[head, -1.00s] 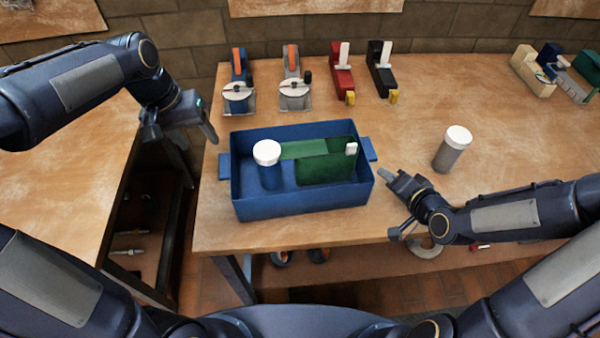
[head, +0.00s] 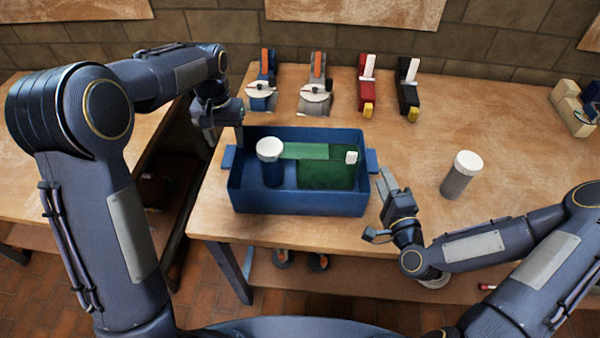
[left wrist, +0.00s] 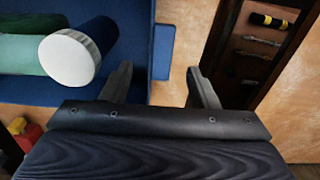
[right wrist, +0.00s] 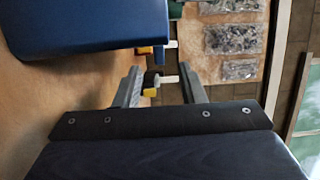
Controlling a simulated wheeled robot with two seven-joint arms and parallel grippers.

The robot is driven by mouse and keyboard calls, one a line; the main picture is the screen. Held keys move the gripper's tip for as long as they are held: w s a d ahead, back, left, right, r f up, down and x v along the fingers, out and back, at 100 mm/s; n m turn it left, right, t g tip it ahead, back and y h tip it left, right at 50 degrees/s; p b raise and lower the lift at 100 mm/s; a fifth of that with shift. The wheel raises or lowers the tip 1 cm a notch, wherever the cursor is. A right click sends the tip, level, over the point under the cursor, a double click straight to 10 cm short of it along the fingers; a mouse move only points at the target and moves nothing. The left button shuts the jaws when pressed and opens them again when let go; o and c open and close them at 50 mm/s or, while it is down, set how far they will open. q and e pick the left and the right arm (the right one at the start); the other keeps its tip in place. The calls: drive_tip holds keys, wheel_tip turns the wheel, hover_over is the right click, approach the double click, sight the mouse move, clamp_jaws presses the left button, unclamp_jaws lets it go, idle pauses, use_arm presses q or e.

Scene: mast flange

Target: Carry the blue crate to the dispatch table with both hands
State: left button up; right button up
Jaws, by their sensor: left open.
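The blue crate (head: 298,203) sits on the wooden table, with a tab handle at each end. It holds a blue white-capped jar (head: 271,165) and a green object (head: 327,174). My left gripper (head: 226,125) is open above the crate's left handle (head: 228,157). In the left wrist view that handle (left wrist: 163,52) lies beyond and between the spread fingers, apart from them. My right gripper (head: 386,184) is open and empty beside the crate's right handle (head: 372,161). In the right wrist view the crate (right wrist: 80,25) is at the upper left, outside the fingers.
A grey white-capped jar (head: 460,176) stands right of the crate. Several tools, including a red one (head: 366,85) and a black one (head: 409,87), stand behind it. Another wooden table (head: 40,190) is at the left, across a gap; which table is for dispatch is unclear.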

sight(229, 155)
use_arm(q)
wheel_tip(229, 155, down, 7)
drive_tip(key=shift+r, duration=0.1)
use_arm(e)
drive_tip(key=x, duration=0.7)
use_arm(q)
drive_tip(key=c, duration=0.7)
use_arm(e)
drive_tip(key=c, duration=0.7)
use_arm(q)
clamp_jaws()
use_arm(e)
clamp_jaws()
drive_tip(key=shift+s, duration=0.1)
use_arm(q)
drive_tip(key=shift+r, duration=0.1)
use_arm(e)
drive_tip(key=shift+r, duration=0.1)
